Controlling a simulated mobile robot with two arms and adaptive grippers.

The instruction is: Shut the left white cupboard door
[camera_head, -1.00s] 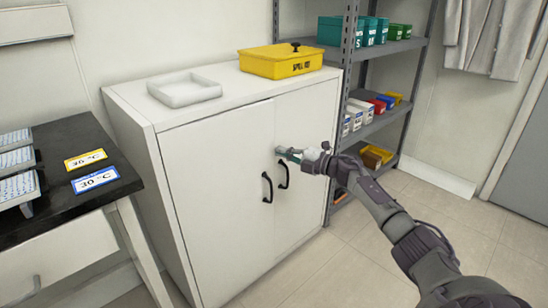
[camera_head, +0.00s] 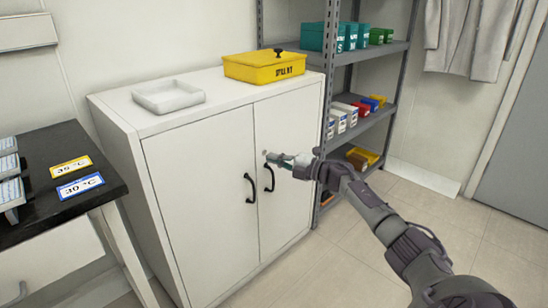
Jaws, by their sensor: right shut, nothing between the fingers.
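The white cupboard (camera_head: 114,136) stands against the back wall with two doors. Its left door (camera_head: 195,200) looks flush with the front and has a black handle (camera_head: 250,188) near its inner edge. The right door (camera_head: 290,210) also looks flush, with a black handle (camera_head: 269,178) close beside the other one. My right gripper (camera_head: 267,156) is shut and empty, in front of the right door just above its handle. I cannot tell whether its tips touch the door. My left gripper is out of view.
A white tray (camera_head: 168,108) and a yellow lidded box (camera_head: 262,79) sit on the cupboard top. A black table (camera_head: 108,170) with labels is at left. A grey shelf rack (camera_head: 325,80) with bins stands close at right. The floor (camera_head: 340,260) in front is clear.

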